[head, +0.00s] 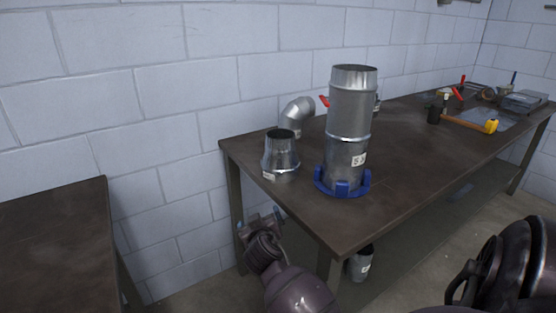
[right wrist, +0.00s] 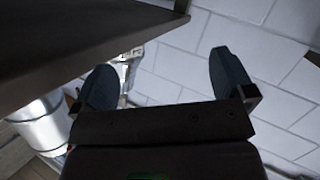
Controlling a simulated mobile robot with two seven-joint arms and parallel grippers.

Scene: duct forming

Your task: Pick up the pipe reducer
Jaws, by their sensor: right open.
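The pipe reducer (head: 281,153), a short silver piece narrowing to an open dark top, stands upright near the left end of the brown workbench (head: 400,165). A pale label is at its base. My right gripper (head: 262,222) is open and empty, below the bench top and beyond its left end, apart from the reducer. The right wrist view also shows its two spread fingers (right wrist: 168,80). A shiny metal piece (right wrist: 128,68) shows partly behind the left finger there; I cannot tell which piece it is. My left gripper is not in view.
A tall duct (head: 350,110) in a blue ring base (head: 343,187) stands right of the reducer. An elbow (head: 298,115) is behind it. A hammer (head: 465,124) and other tools lie farther right. Another table (head: 55,235) is at left, with a gap between.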

